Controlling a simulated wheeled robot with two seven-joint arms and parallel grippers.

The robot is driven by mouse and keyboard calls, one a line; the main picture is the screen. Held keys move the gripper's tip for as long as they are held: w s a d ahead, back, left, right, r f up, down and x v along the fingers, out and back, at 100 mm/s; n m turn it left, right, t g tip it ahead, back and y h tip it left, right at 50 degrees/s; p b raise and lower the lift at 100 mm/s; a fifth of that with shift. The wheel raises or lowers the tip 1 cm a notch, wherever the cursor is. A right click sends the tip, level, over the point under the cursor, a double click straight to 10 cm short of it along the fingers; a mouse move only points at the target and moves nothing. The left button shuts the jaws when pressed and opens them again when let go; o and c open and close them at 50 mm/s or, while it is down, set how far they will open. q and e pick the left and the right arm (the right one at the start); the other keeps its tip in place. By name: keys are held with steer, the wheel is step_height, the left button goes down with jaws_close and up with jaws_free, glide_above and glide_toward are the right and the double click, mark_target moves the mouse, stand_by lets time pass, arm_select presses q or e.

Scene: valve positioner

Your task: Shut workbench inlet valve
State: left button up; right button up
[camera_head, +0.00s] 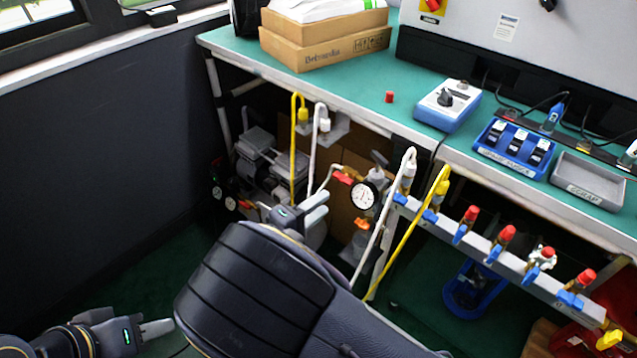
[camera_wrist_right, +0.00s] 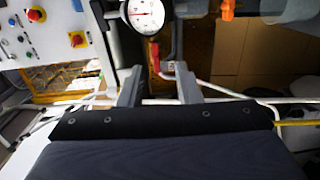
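A small valve with a red lever (camera_head: 343,178) sits on the piping under the bench, left of a round pressure gauge (camera_head: 363,195). An orange handle (camera_head: 361,224) is below the gauge. No readable label marks which is the inlet valve. My right gripper (camera_head: 317,206) is just below and left of the red lever. In the right wrist view its fingers (camera_wrist_right: 159,88) are spread and empty, with the red lever (camera_wrist_right: 156,57) ahead between them, apparently not touched. My left gripper (camera_head: 158,329) is low at the left, away from the valves; its finger gap is hidden.
The green workbench (camera_head: 350,92) overhangs the piping. Yellow (camera_head: 294,150) and white hoses hang near my right gripper. A manifold rail (camera_head: 490,252) with several red-capped fittings is to the right. A grey pump unit (camera_head: 265,158) stands behind left. Floor at left is clear.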

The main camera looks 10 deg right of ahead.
mark_target(341, 181)
steer(key=shift+t, duration=0.4)
steer(key=x, duration=0.2)
steer(key=b+x, duration=0.1)
steer(key=x, duration=0.1)
steer(key=w+x, duration=0.1)
steer(key=x, duration=0.2)
steer(key=shift+a+r+b, duration=0.15)
steer(key=shift+a+b, duration=0.1)
steer(key=shift+b, duration=0.1)
steer(key=shift+c, duration=0.3)
jaws_close()
